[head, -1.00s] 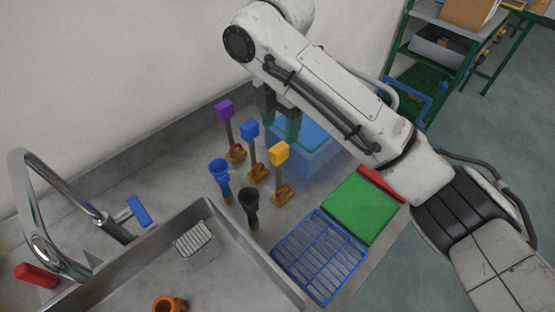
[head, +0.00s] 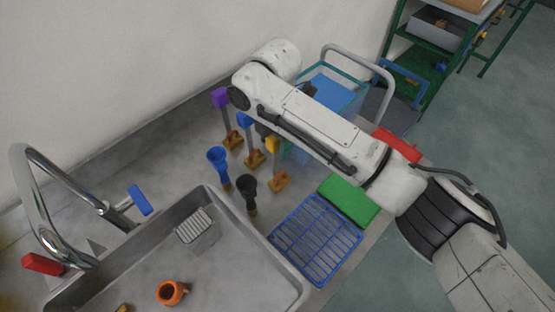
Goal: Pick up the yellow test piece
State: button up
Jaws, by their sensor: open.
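The yellow test piece (head: 272,145) is a yellow block on a dark upright post with a brown base, standing on the grey counter at the front of a row of similar pieces. My gripper (head: 277,141) hangs under my arm right at the yellow block and is open. One teal finger shows just right of the block and a dark part of the gripper shows at its upper left. My arm hides much of the gripper, so I cannot tell whether the block is between the fingers or whether they touch it.
Blue (head: 245,119) and purple (head: 221,97) pieces stand close behind. A blue rack (head: 315,238), green pad (head: 348,199) and clear blue box (head: 335,90) lie right and behind. The sink (head: 225,262) is in front.

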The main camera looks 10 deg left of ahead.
jog(key=shift+c, duration=0.3)
grip_shut()
dwell(0.3)
